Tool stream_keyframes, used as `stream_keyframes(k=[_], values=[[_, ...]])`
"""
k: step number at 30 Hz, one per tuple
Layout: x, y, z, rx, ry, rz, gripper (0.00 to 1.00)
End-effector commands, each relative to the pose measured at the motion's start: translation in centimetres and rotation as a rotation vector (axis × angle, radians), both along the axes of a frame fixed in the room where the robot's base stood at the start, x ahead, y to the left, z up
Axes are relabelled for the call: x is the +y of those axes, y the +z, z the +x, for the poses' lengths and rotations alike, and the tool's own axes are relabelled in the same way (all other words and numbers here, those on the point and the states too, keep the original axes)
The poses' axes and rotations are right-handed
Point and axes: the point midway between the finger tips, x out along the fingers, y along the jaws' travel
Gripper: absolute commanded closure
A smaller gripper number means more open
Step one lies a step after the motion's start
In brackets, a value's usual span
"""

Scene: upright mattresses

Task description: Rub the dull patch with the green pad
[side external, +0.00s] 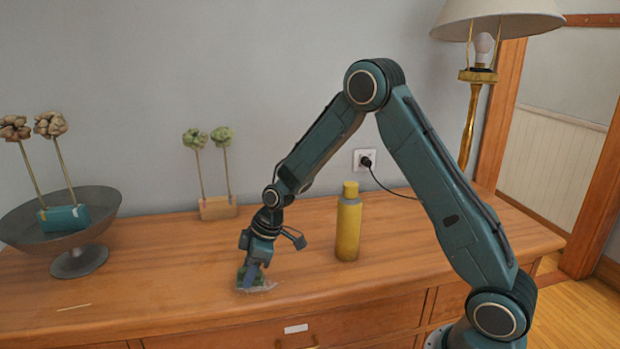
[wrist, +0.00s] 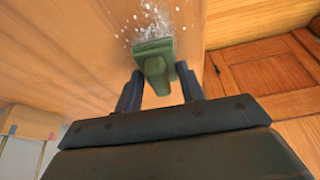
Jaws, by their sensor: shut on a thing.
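My gripper (side external: 252,272) is low over the front part of the wooden dresser top (side external: 170,285). It is shut on the green pad (wrist: 155,62), whose grip sits between the two fingers in the wrist view. The pad's face is down at the wood, and it also shows small in the side view (side external: 243,280). A whitish, speckled dull patch (wrist: 152,20) lies at the pad's far edge in the wrist view. It shows as a pale smear (side external: 268,287) right of the pad in the side view. The pad hides part of it.
A yellow bottle (side external: 348,228) stands right of my gripper. A wooden block with two green-topped stems (side external: 218,208) stands behind. A grey bowl (side external: 80,261) with a teal block (side external: 63,218) is at the left. A lamp (side external: 480,75) stands at the back right. The front left is mostly clear.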

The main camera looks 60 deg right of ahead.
Motion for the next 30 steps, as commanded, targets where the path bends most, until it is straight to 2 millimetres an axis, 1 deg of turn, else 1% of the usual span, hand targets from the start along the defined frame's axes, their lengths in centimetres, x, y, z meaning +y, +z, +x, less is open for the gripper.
stream_keyframes(k=[1, 6, 12, 30], values=[[0.4, 0.0, 0.4, -0.002, 0.004, 0.0, 0.9], [1.3, 0.0, 1.3, 0.0, 0.002, -0.001, 0.9], [1.8, 0.0, 1.8, -0.001, 0.0, -0.001, 0.9], [1.9, 0.0, 1.9, 0.0, 0.0, 0.0, 0.9]])
